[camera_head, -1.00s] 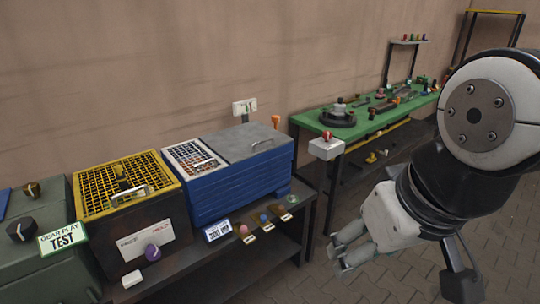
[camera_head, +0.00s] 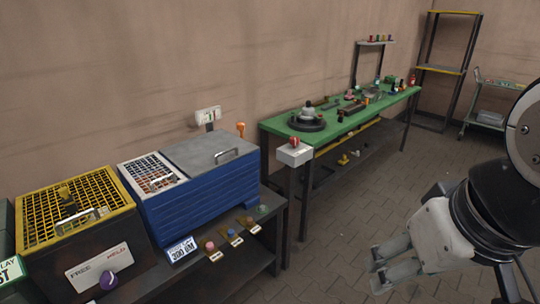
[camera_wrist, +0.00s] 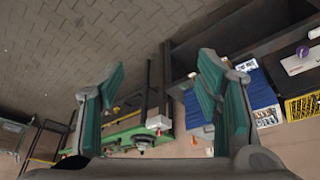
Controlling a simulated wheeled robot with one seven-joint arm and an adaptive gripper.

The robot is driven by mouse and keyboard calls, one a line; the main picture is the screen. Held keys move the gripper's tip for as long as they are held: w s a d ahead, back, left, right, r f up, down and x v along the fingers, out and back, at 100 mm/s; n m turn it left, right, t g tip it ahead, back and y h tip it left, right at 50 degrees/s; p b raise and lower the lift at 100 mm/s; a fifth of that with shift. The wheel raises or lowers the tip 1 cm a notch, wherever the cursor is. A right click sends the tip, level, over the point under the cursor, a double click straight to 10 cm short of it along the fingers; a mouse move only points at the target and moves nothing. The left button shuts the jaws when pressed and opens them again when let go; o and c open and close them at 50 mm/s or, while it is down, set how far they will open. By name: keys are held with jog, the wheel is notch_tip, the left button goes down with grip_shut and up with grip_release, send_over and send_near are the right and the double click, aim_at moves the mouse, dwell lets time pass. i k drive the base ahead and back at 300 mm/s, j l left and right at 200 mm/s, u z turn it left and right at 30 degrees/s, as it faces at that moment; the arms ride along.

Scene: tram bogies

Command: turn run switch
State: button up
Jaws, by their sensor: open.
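No switch in view carries a readable "run" label, so I cannot tell which one is meant. A red knob sits on a small white box (camera_head: 295,153) at the near corner of the green table.
A blue bin (camera_head: 205,205) with a grey lid stands on the dark bench at left. The green table (camera_head: 275,123) holds a round black fixture (camera_head: 307,123) and small parts. The paved floor (camera_head: 340,235) is open.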

aim_at(294, 141)
jog(key=i+z, duration=0.4)
jog(key=i, duration=1.15)
